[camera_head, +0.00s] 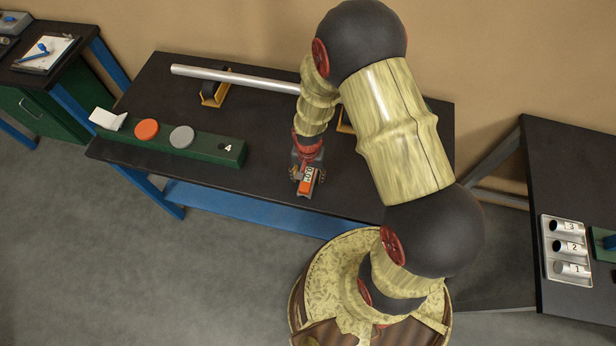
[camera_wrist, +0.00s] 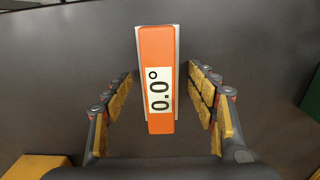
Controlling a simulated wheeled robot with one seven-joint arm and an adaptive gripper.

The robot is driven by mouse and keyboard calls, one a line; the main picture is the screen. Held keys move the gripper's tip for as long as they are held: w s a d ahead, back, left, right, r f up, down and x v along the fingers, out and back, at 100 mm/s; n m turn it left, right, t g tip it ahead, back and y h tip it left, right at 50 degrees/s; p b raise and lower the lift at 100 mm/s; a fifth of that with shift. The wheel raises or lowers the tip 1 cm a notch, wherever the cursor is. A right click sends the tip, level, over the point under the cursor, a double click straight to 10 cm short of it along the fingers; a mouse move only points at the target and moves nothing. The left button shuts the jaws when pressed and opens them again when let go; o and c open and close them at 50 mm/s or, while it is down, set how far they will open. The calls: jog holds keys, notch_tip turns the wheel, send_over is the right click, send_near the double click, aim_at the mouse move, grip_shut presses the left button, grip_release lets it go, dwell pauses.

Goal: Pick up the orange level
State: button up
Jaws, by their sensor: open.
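The orange level (camera_wrist: 157,60) is a small orange block with a white label reading 0.0° on its top and a pale edge along its sides. In the wrist view it lies between the two open fingers of my gripper (camera_wrist: 163,98), with a gap on each side. In the head view the level (camera_head: 307,180) shows at the end of my arm, over the near part of the dark middle table. My gripper (camera_head: 308,172) partly covers it there. I cannot tell from these views how high the fingers are above the tabletop.
A silver rod (camera_head: 235,79) rests on a yellow-edged support (camera_head: 214,94) behind. A green block (camera_head: 170,143) with an orange disc (camera_head: 146,129), a grey disc (camera_head: 182,137) and a 4 mark stands left. A tray of numbered tubes (camera_head: 566,250) is on the right table.

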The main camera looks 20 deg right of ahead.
jog(key=shift+c, duration=0.3)
jog(key=c, duration=1.4)
jog(key=shift+r, duration=0.15)
